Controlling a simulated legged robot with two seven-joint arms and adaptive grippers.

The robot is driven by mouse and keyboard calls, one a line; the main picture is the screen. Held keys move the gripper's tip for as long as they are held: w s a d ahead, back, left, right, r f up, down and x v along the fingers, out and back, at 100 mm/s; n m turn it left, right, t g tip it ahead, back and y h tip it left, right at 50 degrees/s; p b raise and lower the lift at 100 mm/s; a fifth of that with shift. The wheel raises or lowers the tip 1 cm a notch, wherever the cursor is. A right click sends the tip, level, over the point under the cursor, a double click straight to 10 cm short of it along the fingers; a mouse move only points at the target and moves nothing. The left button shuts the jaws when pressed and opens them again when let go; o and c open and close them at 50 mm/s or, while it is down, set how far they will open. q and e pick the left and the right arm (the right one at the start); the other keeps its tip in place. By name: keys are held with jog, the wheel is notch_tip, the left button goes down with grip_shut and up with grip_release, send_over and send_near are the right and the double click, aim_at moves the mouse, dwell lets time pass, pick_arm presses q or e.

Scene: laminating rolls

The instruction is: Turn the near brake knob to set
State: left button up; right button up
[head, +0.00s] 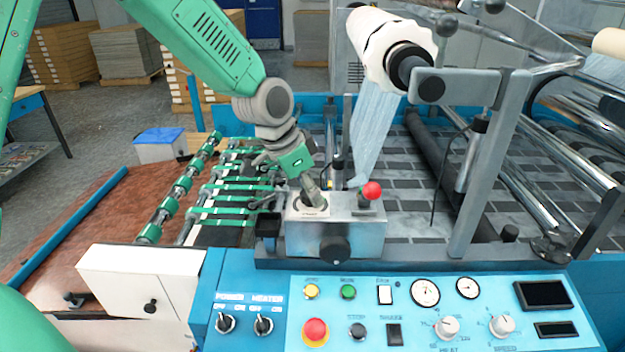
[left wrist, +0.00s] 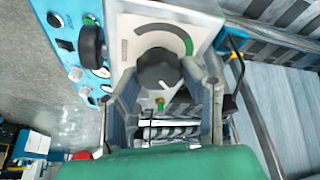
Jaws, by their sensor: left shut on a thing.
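The near brake knob (left wrist: 158,70) is a dark round knob on a pale dial plate with a grey arc and a green arc, seen in the left wrist view. In the head view its dial plate (head: 314,211) lies on top of the silver box (head: 300,238), and the fingers mostly hide the knob. My left gripper (head: 312,198) points down onto it, with a finger on each side, shut on the knob. The fingers also show in the left wrist view (left wrist: 165,88). A pointer line on the knob cannot be made out clearly. My right gripper is not in view.
A red ball lever (head: 371,191) stands right of the gripper on the box. A black knob (head: 336,250) sticks out of the box front. The blue control panel (head: 290,335) lies nearer. A large film roll (head: 385,45) and its grey post (head: 490,165) stand to the right.

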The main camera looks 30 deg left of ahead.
pick_arm(q)
jog(key=shift+w+a+r, duration=0.1)
jog(key=o, duration=1.2)
jog(key=shift+c, duration=0.2)
jog(key=shift+s+a, duration=0.1)
jog(key=shift+s, duration=0.1)
jog(key=shift+a, duration=0.1)
jog(key=shift+r, duration=0.35)
jog(key=v, duration=1.1)
jog(key=shift+s+a, duration=0.15)
jog(key=shift+a, duration=0.1)
